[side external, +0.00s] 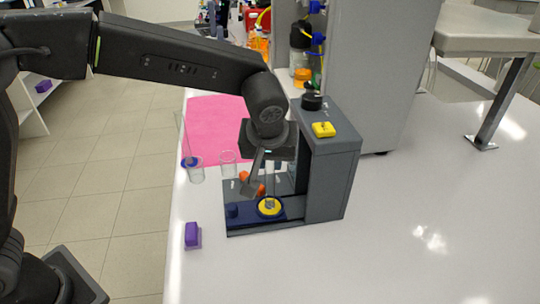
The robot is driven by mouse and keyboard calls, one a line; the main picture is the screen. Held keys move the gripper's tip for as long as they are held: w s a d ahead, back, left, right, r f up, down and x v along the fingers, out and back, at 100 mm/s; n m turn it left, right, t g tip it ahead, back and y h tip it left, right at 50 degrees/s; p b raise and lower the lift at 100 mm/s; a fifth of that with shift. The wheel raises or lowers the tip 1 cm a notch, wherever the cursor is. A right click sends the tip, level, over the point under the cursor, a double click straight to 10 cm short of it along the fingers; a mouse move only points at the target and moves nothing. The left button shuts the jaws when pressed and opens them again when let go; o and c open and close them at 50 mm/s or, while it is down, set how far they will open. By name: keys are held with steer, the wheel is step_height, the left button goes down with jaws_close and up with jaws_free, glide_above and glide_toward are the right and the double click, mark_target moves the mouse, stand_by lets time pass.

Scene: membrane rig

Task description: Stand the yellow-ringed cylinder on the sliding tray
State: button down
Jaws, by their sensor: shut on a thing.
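The yellow-ringed cylinder (270,207) is upright, with its yellow ring low down and a clear body rising above it. The ring shows over the dark blue sliding tray (240,214), which sticks out at the front of the grey rig. I cannot tell whether the cylinder touches the tray or is just above it. My gripper (262,182) points down inside the rig's open front and is shut on the cylinder's clear upper part. My wrist and fingers hide part of the cylinder and the rig's inside.
The grey rig (331,178) has a yellow button block (324,129) and a black knob (312,101) on top. A purple block (192,235) stands at front left. Clear glassware (196,171) stands left of the rig, near a pink mat (215,125). The white table is clear at front right.

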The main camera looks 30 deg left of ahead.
stand_by(0.3)
steer(key=c, duration=0.9)
jaws_free()
steer(key=shift+o, duration=0.6)
step_height(320, 180, up, 6)
stand_by(0.4)
